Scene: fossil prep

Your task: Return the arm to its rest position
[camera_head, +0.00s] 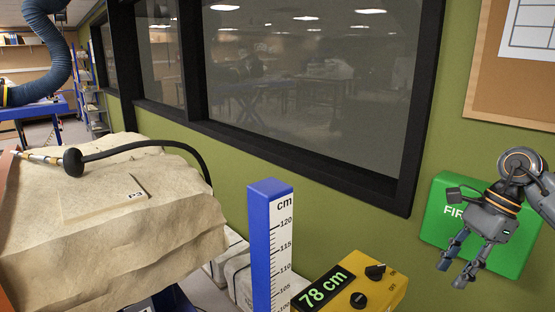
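My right gripper (456,271) is at the right, its two fingers pointing down and to the left. The fingers are apart with nothing between them. It hangs in front of a green first-aid-type box (440,205) on the wall and hides part of its lettering. My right arm (547,195) comes in from the right edge. My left gripper is not in view.
A large pale block marked P3 (170,240) fills the lower left, with a black-hosed tool (72,161) on top. A blue measuring post (258,235) and a yellow box reading 78 cm (385,290) stand between block and gripper. A corkboard (490,105) hangs above.

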